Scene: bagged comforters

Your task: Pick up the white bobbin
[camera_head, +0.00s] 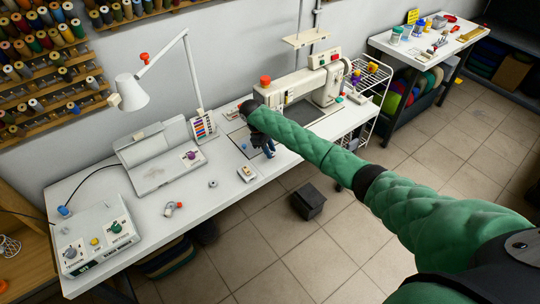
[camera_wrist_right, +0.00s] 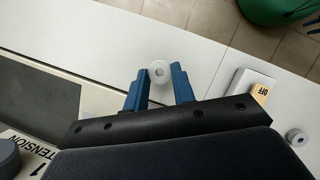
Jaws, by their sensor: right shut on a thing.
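My right gripper (camera_head: 268,152) reaches over the white table beside the sewing machine, fingers pointing down. In the right wrist view its two blue fingers (camera_wrist_right: 159,88) are closed on the white bobbin (camera_wrist_right: 159,71), a small white disc with a hole in its middle. The bobbin sits between the fingertips. I cannot tell from these views how far it is above the table. In the head view the bobbin is hidden by the gripper. My left gripper is not in view.
A switch box marked OFF (camera_head: 247,173) stands close to the gripper. A small grey ring-shaped part (camera_head: 213,183) and an orange-and-grey part (camera_head: 173,208) lie on the table (camera_head: 140,245). The sewing machine (camera_head: 325,82) stands behind the arm, a lamp (camera_head: 130,92) at left.

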